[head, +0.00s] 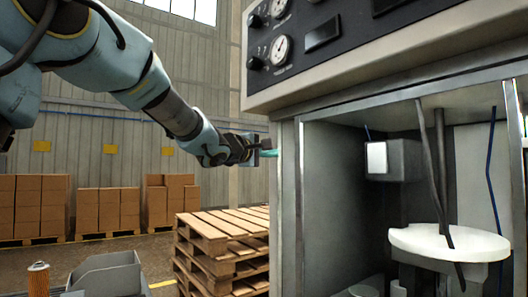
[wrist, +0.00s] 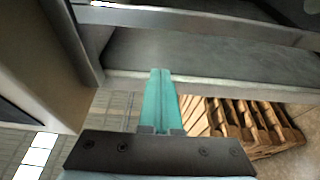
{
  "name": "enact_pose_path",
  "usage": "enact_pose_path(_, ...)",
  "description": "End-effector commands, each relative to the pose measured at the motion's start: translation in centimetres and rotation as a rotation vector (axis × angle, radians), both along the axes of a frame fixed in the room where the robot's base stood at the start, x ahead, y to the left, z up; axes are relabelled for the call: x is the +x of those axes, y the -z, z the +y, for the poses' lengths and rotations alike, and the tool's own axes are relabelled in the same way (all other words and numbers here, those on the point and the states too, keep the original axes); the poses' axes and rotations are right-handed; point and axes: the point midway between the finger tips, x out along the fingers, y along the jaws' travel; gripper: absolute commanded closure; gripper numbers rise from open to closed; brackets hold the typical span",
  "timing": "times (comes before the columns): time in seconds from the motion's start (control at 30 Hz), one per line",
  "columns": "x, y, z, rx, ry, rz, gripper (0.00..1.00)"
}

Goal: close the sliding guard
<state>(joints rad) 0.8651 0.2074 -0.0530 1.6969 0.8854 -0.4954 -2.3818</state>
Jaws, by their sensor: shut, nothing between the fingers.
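The machine cabinet (head: 288,215) stands open at the front in the head view, with its inside showing. I cannot pick out the sliding guard for certain; an upright edge strip (head: 515,130) at the far right may belong to it. My gripper (head: 272,153) is at the cabinet's left front edge, its teal fingers pointing right. In the wrist view the fingers (wrist: 161,75) are shut together and empty, with their tips close to the pale edge of a grey panel (wrist: 200,55). I cannot tell whether they touch it.
Inside the cabinet are a white round plate (head: 450,243), a grey block (head: 394,160) and hanging dark rods. A gauge panel (head: 325,35) overhangs the opening. Stacked wooden pallets (head: 222,245) stand left of the cabinet. A grey bin (head: 105,277) and a filter cartridge (head: 38,280) are at lower left.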

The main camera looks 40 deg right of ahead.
Motion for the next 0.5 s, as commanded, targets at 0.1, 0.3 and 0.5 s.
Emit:
enact_pose_path(0.1, 0.6, -0.1, -2.2, 0.001, 0.001, 0.0, 1.0)
enact_pose_path(0.3, -0.8, 0.1, -3.4, -0.001, 0.002, -0.001, 1.0)
enact_pose_path(0.5, -2.6, 0.1, -3.3, 0.0, -0.001, 0.0, 1.0)
